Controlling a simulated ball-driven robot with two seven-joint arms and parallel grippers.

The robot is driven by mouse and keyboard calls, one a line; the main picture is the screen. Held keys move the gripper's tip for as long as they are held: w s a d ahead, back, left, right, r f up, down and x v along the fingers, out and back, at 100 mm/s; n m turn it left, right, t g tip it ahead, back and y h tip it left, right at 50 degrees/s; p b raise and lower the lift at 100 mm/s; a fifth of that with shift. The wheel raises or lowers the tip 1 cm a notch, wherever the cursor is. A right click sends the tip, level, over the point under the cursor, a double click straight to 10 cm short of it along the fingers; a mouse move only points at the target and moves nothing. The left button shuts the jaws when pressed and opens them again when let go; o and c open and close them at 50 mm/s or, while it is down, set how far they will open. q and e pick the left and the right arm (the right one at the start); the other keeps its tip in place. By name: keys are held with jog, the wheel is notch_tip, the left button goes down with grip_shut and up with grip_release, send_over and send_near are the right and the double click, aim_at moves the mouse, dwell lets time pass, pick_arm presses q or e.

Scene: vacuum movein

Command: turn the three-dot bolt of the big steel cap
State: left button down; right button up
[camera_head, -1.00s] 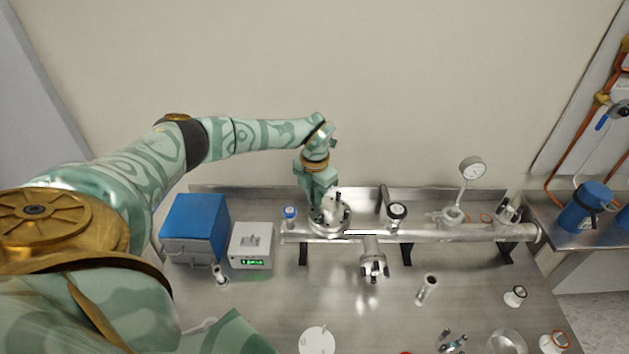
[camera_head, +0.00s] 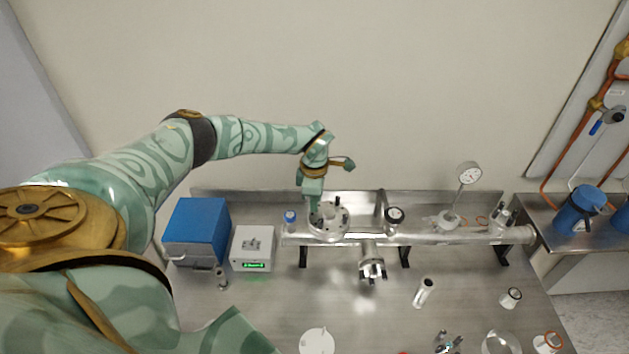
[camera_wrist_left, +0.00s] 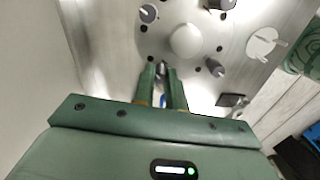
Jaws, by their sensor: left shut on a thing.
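The big steel cap (camera_head: 328,232) is a round flange on the left end of the steel pipe, with bolts standing up around its rim. In the left wrist view the cap (camera_wrist_left: 110,28) fills the top, with a pale raised disc in its middle. My left gripper (camera_head: 313,206) points down at the cap's left rim. In the left wrist view its fingers (camera_wrist_left: 160,72) are closed around a small bolt (camera_wrist_left: 161,68) at the rim. Other dark-topped bolts (camera_wrist_left: 148,13) and (camera_wrist_left: 214,67) stand apart from the fingers. Dot marks are too small to read, so I cannot tell which is the three-dot bolt.
A blue box (camera_head: 196,232) and a white box with a green display (camera_head: 253,248) stand left of the cap. Loose parts lie in front.

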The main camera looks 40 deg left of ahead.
pick_arm(q)
jog(key=m, duration=0.6)
jog(key=shift+w+r, duration=0.1)
jog(key=shift+r, duration=0.05)
jog(key=m, duration=0.6)
jog(key=shift+a+m, duration=0.1)
jog(key=shift+m, duration=0.2)
jog(key=c, duration=1.4)
grip_release()
jog(key=shift+c, duration=0.2)
notch_tip(320, 180, up, 16)
jog(key=p, duration=0.1)
jog(key=shift+r, duration=0.1)
